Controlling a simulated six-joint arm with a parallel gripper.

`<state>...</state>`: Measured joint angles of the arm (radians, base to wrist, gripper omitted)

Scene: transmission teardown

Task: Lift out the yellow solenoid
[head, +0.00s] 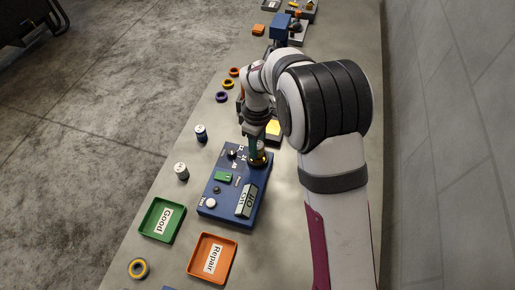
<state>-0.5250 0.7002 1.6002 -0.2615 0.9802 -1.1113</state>
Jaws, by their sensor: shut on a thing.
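My gripper (257,147) points down over the far right corner of the blue test box (212,205). It is shut on a small dark cylinder with a yellow band, the yellow solenoid (259,159). The solenoid looks upright, with its lower end at the box's top face; I cannot tell whether it is still seated in a socket or just clear of it. The fingers hide its upper part.
A green tray labelled Good (147,221) and an orange tray labelled Repair (203,277) stand nearest. Two small cylinders (200,134) (181,171) stand left of the box. Several coloured rings (138,268) lie on the grey table.

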